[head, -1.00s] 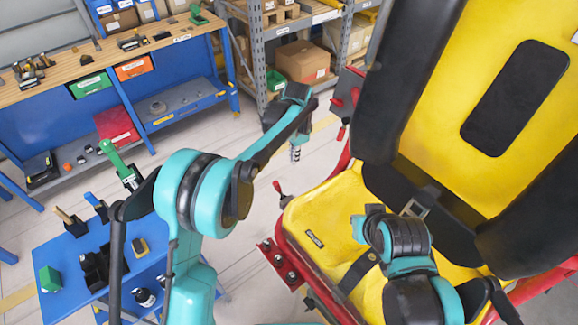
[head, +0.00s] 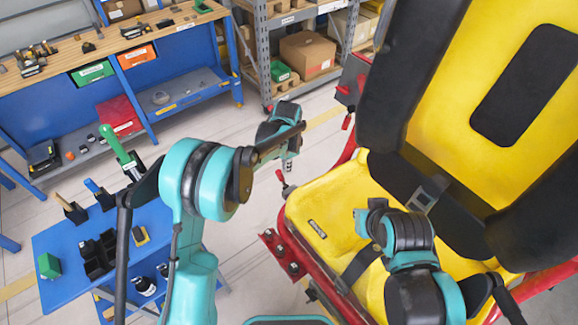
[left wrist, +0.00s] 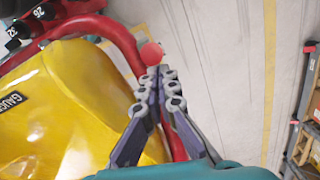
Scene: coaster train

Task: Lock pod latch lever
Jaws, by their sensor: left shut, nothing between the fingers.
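A small red-knobbed lever (head: 281,177) stands at the left side of the red frame around the yellow pod seat (head: 330,212). In the left wrist view its round red knob (left wrist: 151,53) shows just beyond my fingertips. My left gripper (head: 288,172) points down, close above and beside the lever. In the left wrist view its two fingers (left wrist: 156,75) are together and empty. Whether the fingertips touch the knob I cannot tell. My right arm is over the seat; its fingers are hidden.
The red frame tube (left wrist: 118,38) curves close beside the fingers. Another red-ended handle (head: 347,121) sits higher by the backrest. A blue cart (head: 65,245) with tools and a workbench (head: 60,75) stand at left. The floor behind the gripper is clear.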

